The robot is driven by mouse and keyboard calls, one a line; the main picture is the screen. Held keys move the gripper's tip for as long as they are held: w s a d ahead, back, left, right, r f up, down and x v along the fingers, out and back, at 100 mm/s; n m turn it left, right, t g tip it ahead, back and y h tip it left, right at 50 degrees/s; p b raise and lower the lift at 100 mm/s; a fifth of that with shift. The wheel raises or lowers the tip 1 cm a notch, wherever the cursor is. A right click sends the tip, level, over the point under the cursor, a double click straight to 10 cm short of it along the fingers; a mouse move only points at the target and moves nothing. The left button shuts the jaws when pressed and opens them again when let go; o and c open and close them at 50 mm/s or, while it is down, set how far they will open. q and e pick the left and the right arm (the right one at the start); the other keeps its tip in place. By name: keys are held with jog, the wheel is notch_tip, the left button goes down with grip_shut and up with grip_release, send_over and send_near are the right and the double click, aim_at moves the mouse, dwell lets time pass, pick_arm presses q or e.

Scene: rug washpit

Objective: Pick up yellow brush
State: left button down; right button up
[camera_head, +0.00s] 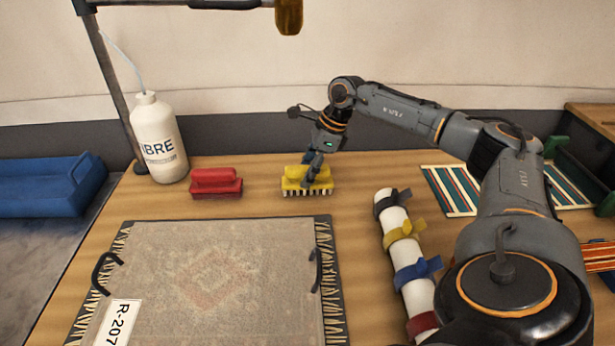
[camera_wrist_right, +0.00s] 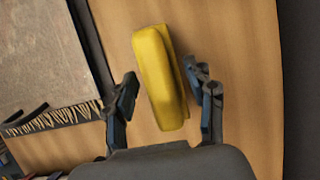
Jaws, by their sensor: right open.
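The yellow brush (camera_head: 293,183) stands bristles down on the wooden table, right of a red brush. My right gripper (camera_head: 314,176) is above and at the yellow brush, pointing down. In the right wrist view the yellow brush (camera_wrist_right: 158,75) lies between the two fingers of the open right gripper (camera_wrist_right: 164,88). The right-hand finger is close beside it; the left-hand finger has a visible gap to it. Whether either finger touches it, I cannot tell. My left gripper is not in view.
The red brush (camera_head: 216,183) and a white bottle (camera_head: 158,140) stand to the left. A rug (camera_head: 220,275) on a dark board with handles lies in front. A white roll with coloured straps (camera_head: 408,265) lies to the right. A blue container (camera_head: 45,187) is far left.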

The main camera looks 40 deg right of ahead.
jog(key=shift+f, duration=0.25)
dwell(0.4)
grip_shut()
jog(key=shift+r, duration=0.55)
notch_tip(320, 180, up, 2)
jog(key=shift+r+b, duration=0.25)
jog(key=shift+b, duration=0.15)
jog(key=s+a+r+b, duration=0.2)
jog(key=s+a+r, duration=0.7)
jog(key=s+r, duration=0.1)
jog(key=shift+s, duration=0.4)
